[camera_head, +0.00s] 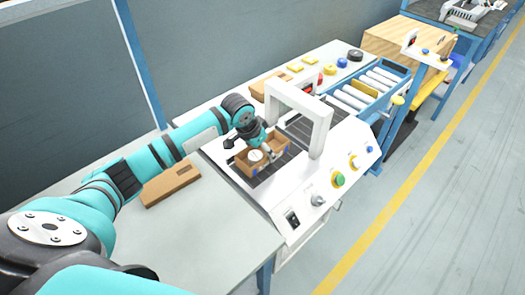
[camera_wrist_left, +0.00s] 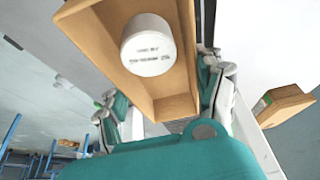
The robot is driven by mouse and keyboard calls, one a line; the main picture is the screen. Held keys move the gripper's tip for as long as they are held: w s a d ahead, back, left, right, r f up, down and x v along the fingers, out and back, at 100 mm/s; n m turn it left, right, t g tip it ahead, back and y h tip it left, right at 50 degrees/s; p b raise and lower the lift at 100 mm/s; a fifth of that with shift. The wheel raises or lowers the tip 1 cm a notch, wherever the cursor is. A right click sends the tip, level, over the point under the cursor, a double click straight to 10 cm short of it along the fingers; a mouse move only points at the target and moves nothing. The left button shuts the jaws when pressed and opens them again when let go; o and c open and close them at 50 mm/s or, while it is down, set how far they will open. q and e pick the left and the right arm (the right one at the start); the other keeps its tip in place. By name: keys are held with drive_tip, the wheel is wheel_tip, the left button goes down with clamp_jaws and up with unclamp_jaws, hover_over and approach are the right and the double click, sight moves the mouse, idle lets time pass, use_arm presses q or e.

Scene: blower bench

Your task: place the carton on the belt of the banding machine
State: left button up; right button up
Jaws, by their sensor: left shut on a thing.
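The open brown carton (camera_head: 246,167) is held over the near part of the dark belt (camera_head: 284,163) of the white banding machine (camera_head: 357,140), in front of its arch. A white round container with print (camera_head: 255,155) sits inside the carton. My left gripper (camera_head: 262,148) is shut on the carton from above. In the left wrist view the carton (camera_wrist_left: 168,106) sits between the fingers, with the white container (camera_wrist_left: 148,46) inside. I cannot tell whether the carton's underside touches the belt. My right gripper is out of view.
A flat brown box (camera_head: 171,186) lies on the grey table (camera_head: 215,236) left of the machine. The white arch (camera_head: 318,125) stands over the belt just beyond the carton. Knobs and a green button (camera_head: 338,180) line the front panel. A roller conveyor (camera_head: 355,97) continues beyond.

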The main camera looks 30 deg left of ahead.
use_arm(q)
drive_tip(key=shift+f, duration=0.75)
drive_tip(key=shift+f, duration=0.15)
drive_tip(key=o, duration=1.1)
drive_tip(key=v, duration=1.2)
